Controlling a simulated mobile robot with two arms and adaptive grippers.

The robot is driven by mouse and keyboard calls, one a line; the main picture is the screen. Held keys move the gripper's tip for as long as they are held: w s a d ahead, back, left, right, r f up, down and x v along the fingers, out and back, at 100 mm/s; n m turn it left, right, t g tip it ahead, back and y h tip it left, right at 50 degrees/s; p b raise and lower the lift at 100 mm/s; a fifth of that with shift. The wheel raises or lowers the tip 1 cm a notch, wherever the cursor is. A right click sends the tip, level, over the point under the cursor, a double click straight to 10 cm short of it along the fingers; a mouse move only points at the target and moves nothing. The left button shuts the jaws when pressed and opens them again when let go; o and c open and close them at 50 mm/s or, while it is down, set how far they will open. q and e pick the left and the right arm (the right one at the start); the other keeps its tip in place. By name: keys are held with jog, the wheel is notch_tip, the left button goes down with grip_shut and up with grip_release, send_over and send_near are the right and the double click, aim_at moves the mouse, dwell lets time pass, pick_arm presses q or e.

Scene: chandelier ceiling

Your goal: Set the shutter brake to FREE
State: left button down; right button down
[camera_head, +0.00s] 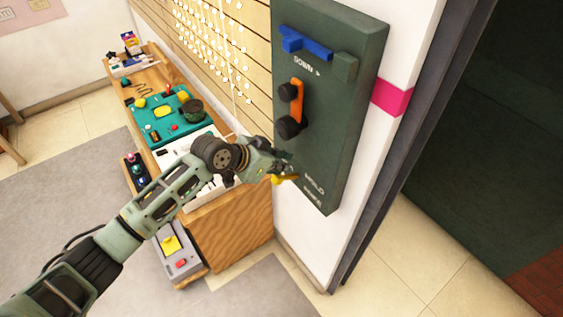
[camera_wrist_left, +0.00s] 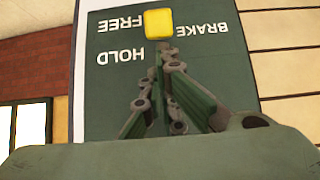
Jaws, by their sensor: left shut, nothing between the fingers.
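A dark green control panel (camera_head: 345,110) is mounted on the wall, with the words HOLD and BRAKE near its lower end. A yellow brake handle (camera_head: 290,177) shows at the panel's lower left, partly hidden by my left gripper (camera_head: 284,168). In the left wrist view the yellow handle (camera_wrist_left: 158,24) appears level with the upside-down word FREE (camera_wrist_left: 120,25), with HOLD (camera_wrist_left: 120,57) nearer the gripper. My left gripper (camera_wrist_left: 164,58) is shut and empty, its fingertips close to the handle. I cannot tell whether they touch. My right gripper is out of view.
The panel also carries a blue lever (camera_head: 305,44) and an orange lever (camera_head: 297,100) with black knobs. A wooden bench (camera_head: 235,225) with a green mat and several small items stands left of the panel. A dark doorway lies to the right.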

pick_arm(q)
jog(key=shift+d, duration=0.1)
jog(key=shift+f, duration=0.1)
jog(key=shift+s+a+f+b, duration=0.1)
jog(key=shift+a+f+b, duration=0.15)
jog(key=shift+b, duration=0.3)
